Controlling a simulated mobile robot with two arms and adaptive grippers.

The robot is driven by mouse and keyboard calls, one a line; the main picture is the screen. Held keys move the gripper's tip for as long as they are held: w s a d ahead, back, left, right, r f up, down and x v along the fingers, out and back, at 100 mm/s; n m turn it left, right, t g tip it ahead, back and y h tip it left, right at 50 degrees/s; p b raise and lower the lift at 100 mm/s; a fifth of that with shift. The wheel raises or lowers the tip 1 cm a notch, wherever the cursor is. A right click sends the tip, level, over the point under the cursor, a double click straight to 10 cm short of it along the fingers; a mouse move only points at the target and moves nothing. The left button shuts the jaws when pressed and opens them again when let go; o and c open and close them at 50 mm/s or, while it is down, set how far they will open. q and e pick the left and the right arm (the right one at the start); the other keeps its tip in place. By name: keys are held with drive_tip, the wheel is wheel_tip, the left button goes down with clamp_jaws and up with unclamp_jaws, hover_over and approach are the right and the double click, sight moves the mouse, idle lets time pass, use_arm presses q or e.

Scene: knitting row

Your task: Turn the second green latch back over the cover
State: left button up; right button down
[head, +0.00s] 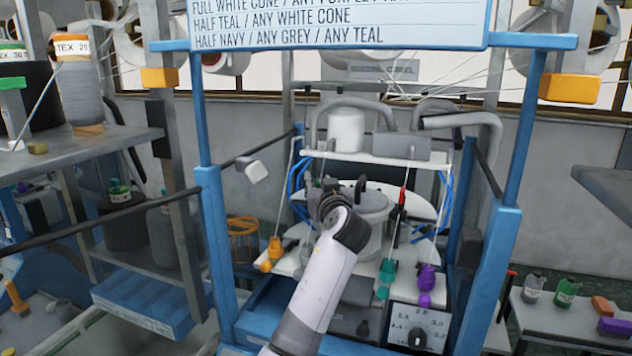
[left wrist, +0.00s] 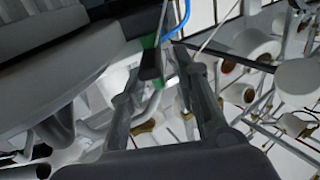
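My left arm reaches up from the bottom into the blue-framed knitting machine in the head view. Its gripper (head: 329,199) is a small dark shape beside the grey drum, and its fingers are hard to make out there. In the left wrist view my left gripper (left wrist: 162,86) has its two fingers spread apart. A dark piece with bright green edges (left wrist: 151,63) shows between and beyond the fingertips; it may be a green latch. I cannot tell whether a finger touches it. The cover and the other latches cannot be made out clearly. My right gripper is not in view.
The white machine plate (head: 380,160) and blue posts (head: 214,235) surround my arm. Orange, teal (head: 386,272) and purple (head: 427,280) pieces hang at the front. A dial panel (head: 418,328) stands at lower right. Shelves with yarn cones (head: 80,85) are left.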

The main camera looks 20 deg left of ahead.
use_arm(q)
drive_tip(key=shift+s+d+r, duration=0.15)
drive_tip(key=shift+s+d, duration=0.05)
drive_tip(key=shift+c, duration=0.9)
drive_tip(key=shift+w+a, duration=0.15)
clamp_jaws()
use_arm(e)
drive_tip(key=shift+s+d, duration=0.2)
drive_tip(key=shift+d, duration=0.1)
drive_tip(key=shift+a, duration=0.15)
